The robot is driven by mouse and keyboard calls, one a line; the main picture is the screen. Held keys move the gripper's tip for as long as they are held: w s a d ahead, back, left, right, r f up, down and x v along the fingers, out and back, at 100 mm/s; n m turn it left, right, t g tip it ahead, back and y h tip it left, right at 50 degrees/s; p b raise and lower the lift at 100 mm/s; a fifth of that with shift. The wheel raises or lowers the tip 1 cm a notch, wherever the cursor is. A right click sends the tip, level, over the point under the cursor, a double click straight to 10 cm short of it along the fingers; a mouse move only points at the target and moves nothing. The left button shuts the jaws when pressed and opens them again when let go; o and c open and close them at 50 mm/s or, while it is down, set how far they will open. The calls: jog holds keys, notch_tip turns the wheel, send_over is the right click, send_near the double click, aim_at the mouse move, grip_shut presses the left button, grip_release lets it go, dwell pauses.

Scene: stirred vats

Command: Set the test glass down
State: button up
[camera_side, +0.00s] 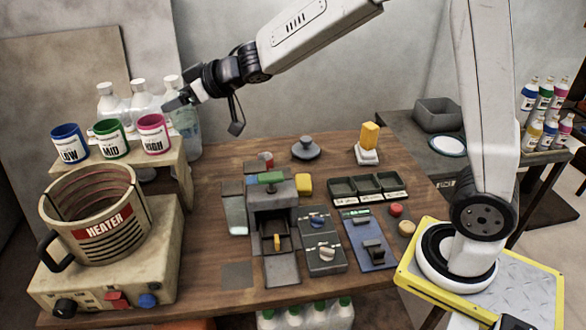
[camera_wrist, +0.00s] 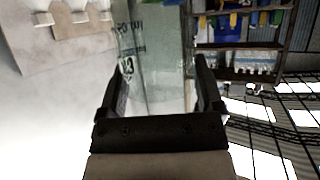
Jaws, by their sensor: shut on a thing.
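My gripper (camera_side: 208,112) is at the upper left in the side view, next to the shelf with the cups. In the wrist view, my gripper (camera_wrist: 160,88) has its two dark fingers on either side of the test glass (camera_wrist: 150,62), a clear vessel with faint dark markings, and is shut on it. In the side view, the test glass (camera_side: 188,128) is a pale see-through shape by the shelf's right end, partly hidden by the gripper. I cannot clearly see whether its base touches anything.
Blue LOW (camera_side: 69,142), green MID (camera_side: 111,138) and pink HIGH (camera_side: 154,134) cups stand on the shelf, with white bottles (camera_side: 108,101) behind. The heater vat (camera_side: 98,217) is below. Devices and dark trays (camera_side: 368,187) crowd the table's middle; bare wood shows at the back.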

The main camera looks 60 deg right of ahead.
jog(key=shift+s+a+r+m+h, duration=0.1)
jog(key=shift+s+a+m+h, duration=0.3)
jog(key=shift+s+a, duration=0.55)
jog(key=s+a+f+m+h, duration=0.1)
jog(key=s+a+h, duration=0.1)
jog(key=s, duration=0.3)
jog(key=shift+s+a+f+m+t, duration=0.35)
jog(key=shift+a+m+t, duration=0.05)
jog(key=shift+a, duration=0.5)
jog(key=shift+m+h, duration=0.7)
jog(key=shift+h, duration=0.1)
jog(key=s+f, duration=0.1)
jog(key=s, duration=0.2)
jog(key=s+a+f, duration=0.1)
jog(key=s+f, duration=0.1)
jog(key=s, duration=0.1)
jog(key=s+f, duration=0.2)
jog(key=s, duration=0.1)
jog(key=shift+s+a, duration=0.1)
jog(key=shift+a, duration=0.25)
jog(key=shift+f, duration=7.1)
jog(key=shift+f, duration=0.15)
jog(key=shift+f, duration=1.85)
